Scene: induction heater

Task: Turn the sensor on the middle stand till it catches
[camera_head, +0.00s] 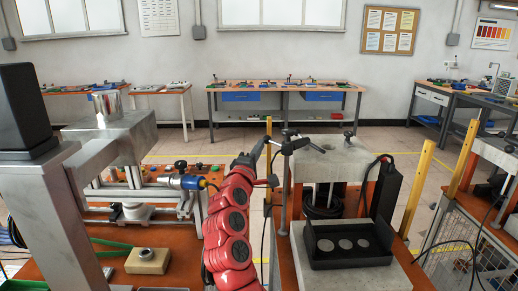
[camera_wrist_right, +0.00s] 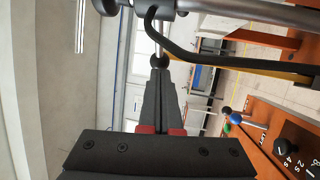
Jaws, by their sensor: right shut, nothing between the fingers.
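The sensor (camera_head: 298,144) is a dark cylinder with a metal end, lying roughly level on top of a thin upright stand (camera_head: 284,190) beside the concrete-topped bench. In the right wrist view the sensor (camera_wrist_right: 135,8) crosses the top edge, with a black cable (camera_wrist_right: 185,50) curving from it to the right. My right gripper (camera_head: 266,142) is just left of the sensor. In the right wrist view its black fingers (camera_wrist_right: 160,72) are together and empty, with their tips by a small black ball (camera_wrist_right: 160,61). I cannot tell whether they touch it. My left gripper is not in view.
A black tray (camera_head: 350,262) with round metal discs lies at the front right. Yellow posts (camera_head: 418,188) stand beside the benches. Worktables (camera_head: 285,86) line the back wall.

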